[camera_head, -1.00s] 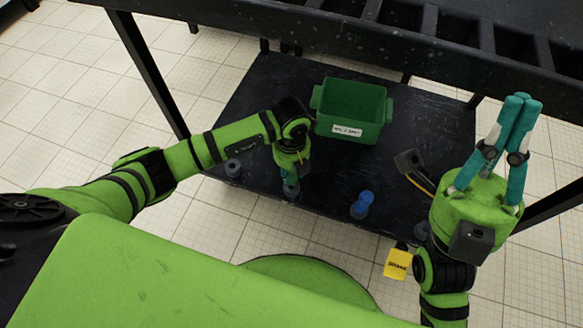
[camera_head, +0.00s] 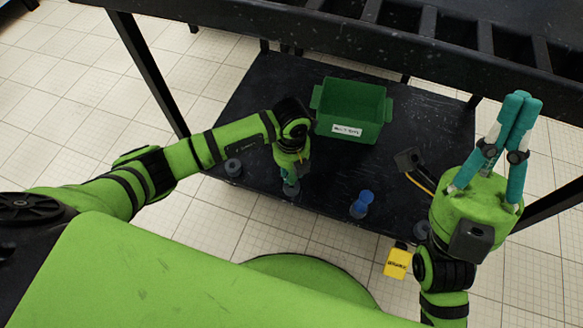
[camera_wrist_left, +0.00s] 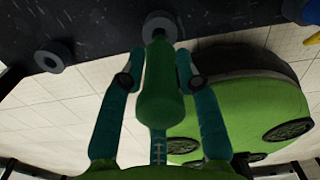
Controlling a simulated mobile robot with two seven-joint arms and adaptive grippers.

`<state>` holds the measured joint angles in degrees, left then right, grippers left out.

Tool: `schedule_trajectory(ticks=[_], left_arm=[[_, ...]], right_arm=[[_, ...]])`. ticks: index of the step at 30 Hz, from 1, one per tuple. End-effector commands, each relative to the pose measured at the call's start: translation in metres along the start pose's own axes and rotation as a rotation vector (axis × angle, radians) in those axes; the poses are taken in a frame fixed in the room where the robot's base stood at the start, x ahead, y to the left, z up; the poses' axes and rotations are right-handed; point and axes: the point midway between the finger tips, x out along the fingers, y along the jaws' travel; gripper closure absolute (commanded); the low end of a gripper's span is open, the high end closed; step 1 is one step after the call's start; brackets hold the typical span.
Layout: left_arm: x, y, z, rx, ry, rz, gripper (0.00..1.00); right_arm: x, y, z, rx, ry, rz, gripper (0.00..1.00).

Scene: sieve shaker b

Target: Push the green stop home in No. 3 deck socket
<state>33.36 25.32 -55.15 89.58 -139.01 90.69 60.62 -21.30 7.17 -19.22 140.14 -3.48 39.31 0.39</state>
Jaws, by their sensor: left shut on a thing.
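The green stop (camera_wrist_left: 160,92) is in the left wrist view, between the teal fingers of my left gripper (camera_wrist_left: 158,85). My left gripper (camera_head: 291,183) is shut on it, fingers pointing down at the deck. The stop's far end meets a grey round socket (camera_wrist_left: 159,24); I cannot tell how deep it sits. In the head view this socket (camera_head: 291,190) is mostly hidden by the gripper, and no socket number is readable. My right gripper (camera_head: 520,102) is raised at the right with its fingertips together and nothing visible between them.
The dark deck (camera_head: 255,115) holds a green bin (camera_head: 350,108) at the back. A blue stop (camera_head: 365,197) stands in a socket to the right; another grey socket (camera_head: 233,167) is at the left. A black part with a yellow cable (camera_head: 407,160) and a yellow tag (camera_head: 397,262) are near my right arm.

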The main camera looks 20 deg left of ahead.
Motion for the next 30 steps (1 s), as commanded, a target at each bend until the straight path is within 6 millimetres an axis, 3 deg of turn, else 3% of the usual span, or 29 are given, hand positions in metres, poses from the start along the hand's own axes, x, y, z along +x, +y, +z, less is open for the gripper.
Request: schedule_trajectory(ticks=[30], left_arm=[[-0.001, 0.0002, 0.0001, 0.0, 0.0, 0.001, 1.0]], right_arm=[[0.0062, 0.0009, -0.0027, -0.001, -0.001, 0.003, 1.0]])
